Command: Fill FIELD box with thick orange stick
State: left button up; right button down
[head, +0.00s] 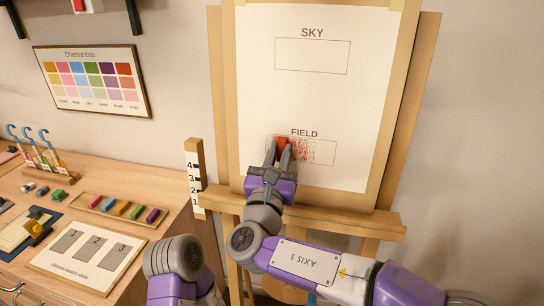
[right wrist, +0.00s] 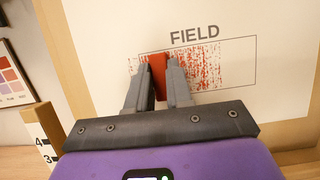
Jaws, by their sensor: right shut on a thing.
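The FIELD box (head: 327,152) is a thin outlined rectangle low on the white sheet (head: 345,110). Speckled red strokes cover its left and middle, denser at left, and spill past its left edge. Its right end is white, also in the right wrist view (right wrist: 246,66). My right gripper (head: 278,151) is at the box's left part, shut on a red-orange stick (right wrist: 158,76) between its fingers. The stick's tip is at the sheet; I cannot tell whether it touches. My left gripper is out of view; only part of my left arm shows at the bottom.
The sheet is on a wooden easel (head: 424,100) with an empty SKY box (head: 312,56) above. On the table (head: 150,185) at left are a tray (head: 84,203) of coloured sticks, a numbered card (head: 95,276) and a hook rack (head: 40,155). A numbered post (head: 193,178) stands left of the easel.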

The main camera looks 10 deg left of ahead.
aim_at(297, 144)
jog(key=shift+d+b, duration=2.15)
jog(key=shift+d, duration=3.6)
jog(key=shift+a+p, duration=0.85)
jog(key=shift+a, duration=3.3)
jog(key=a+p, duration=0.2)
jog(key=a, duration=0.3)
jog(key=shift+a, duration=0.2)
jog(key=s+b, duration=0.1)
jog(key=s, duration=0.6)
jog(key=shift+r, duration=0.4)
